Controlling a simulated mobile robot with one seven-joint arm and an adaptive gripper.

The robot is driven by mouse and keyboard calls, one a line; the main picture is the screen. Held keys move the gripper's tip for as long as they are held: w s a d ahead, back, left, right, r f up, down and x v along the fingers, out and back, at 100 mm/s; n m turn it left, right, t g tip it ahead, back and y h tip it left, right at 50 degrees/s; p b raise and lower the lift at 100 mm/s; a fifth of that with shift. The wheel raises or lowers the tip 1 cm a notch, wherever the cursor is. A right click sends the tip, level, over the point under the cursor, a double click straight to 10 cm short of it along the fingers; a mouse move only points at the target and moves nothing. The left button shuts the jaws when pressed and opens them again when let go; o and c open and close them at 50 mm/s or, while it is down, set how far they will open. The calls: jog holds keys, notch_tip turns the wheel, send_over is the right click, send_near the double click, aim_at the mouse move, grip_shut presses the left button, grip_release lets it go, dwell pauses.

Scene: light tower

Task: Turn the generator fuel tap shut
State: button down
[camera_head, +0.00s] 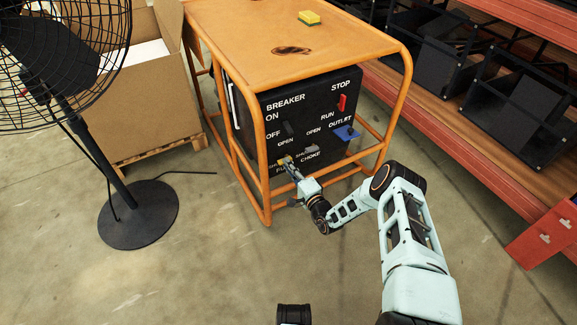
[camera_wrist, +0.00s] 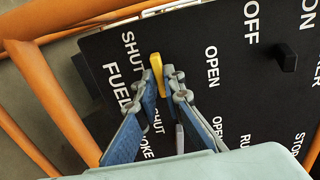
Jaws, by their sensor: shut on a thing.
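The generator (camera_head: 310,118) has a black panel inside an orange tube frame, with white labels for breaker, fuel and choke. The yellow fuel tap lever (camera_wrist: 156,70) shows in the wrist view, beside the words SHUT and FUEL. Its long side runs roughly along the lettering. My gripper (camera_head: 287,162) reaches the panel's lower left in the head view. In the wrist view my gripper (camera_wrist: 159,84) is shut on the lever, one fingertip on each side. The lever's lower part is hidden between the fingers.
An orange frame tube (camera_head: 250,185) runs close to my gripper. A black fan (camera_head: 140,212) stands at left before a cardboard box (camera_head: 160,105). A yellow-green sponge (camera_head: 309,18) lies on the generator top. A red shelf (camera_head: 470,140) is at right. The front floor is mostly clear.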

jog(key=c, duration=2)
grip_release()
jog(key=shift+c, duration=0.2)
jog(key=shift+d, duration=0.1)
jog(key=v, duration=1.2)
